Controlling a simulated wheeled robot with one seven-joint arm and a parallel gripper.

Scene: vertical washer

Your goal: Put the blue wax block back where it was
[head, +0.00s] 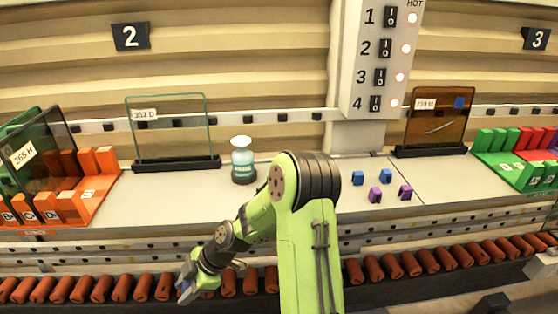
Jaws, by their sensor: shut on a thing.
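My gripper (186,288) is low at the lower left, in front of the row of red-brown rollers, pointing down and left. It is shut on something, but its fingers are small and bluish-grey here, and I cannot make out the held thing. Two small blue blocks stand on the pale counter, one on the left (357,178) and one at the back (386,176). Two purple blocks (375,195) (405,192) stand close in front of them. All these blocks are to the right of my arm, well away from my gripper.
A white-capped jar (242,160) stands on the counter left of my arm. A clear panel (168,128) and an amber panel (437,118) with a blue square stand at the back. Orange racks (72,208) are at left, green and red ones (510,170) at right. Red-brown rollers (410,264) line the front.

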